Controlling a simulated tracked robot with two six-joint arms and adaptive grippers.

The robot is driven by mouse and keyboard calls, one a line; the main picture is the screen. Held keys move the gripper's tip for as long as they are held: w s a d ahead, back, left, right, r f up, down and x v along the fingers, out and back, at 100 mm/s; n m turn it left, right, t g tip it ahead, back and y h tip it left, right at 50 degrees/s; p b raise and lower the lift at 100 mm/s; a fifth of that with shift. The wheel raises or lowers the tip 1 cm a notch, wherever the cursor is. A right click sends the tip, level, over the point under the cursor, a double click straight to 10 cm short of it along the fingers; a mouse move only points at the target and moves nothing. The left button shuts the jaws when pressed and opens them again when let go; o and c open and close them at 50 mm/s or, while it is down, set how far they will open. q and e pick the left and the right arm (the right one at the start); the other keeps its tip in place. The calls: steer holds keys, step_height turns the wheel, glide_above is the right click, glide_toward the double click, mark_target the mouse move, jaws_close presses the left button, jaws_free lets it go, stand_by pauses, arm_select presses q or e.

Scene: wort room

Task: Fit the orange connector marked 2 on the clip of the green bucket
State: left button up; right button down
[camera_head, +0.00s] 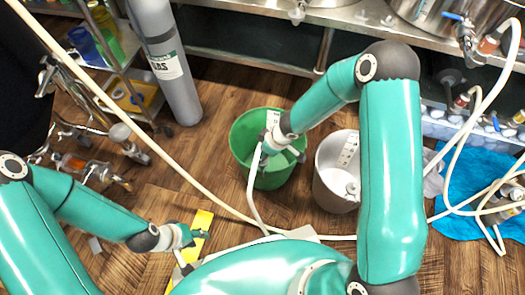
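The green bucket (243,131) stands upright on the wooden floor near the middle. My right gripper (270,147) is over its opening, partly hidden by its own wrist. A pale hose (252,190) runs up to that gripper along the bucket's front. I cannot make out the clip, or whether a connector is in the fingers. My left gripper (190,237) is low at the left, above a yellow strip, well away from the bucket. Its fingers are too small to read. Orange fittings show at the upper right (488,45) and left (74,163), with no readable number.
A white bucket (328,190) stands right of the green one. A grey gas cylinder (172,75) stands behind left. A long pale hose (180,166) crosses the floor. A yellow strip (203,220) lies near my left gripper. A blue cloth (458,226) lies at right.

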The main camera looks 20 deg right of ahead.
steer(key=c, duration=0.6)
jaws_free()
steer(key=shift+c, duration=0.2)
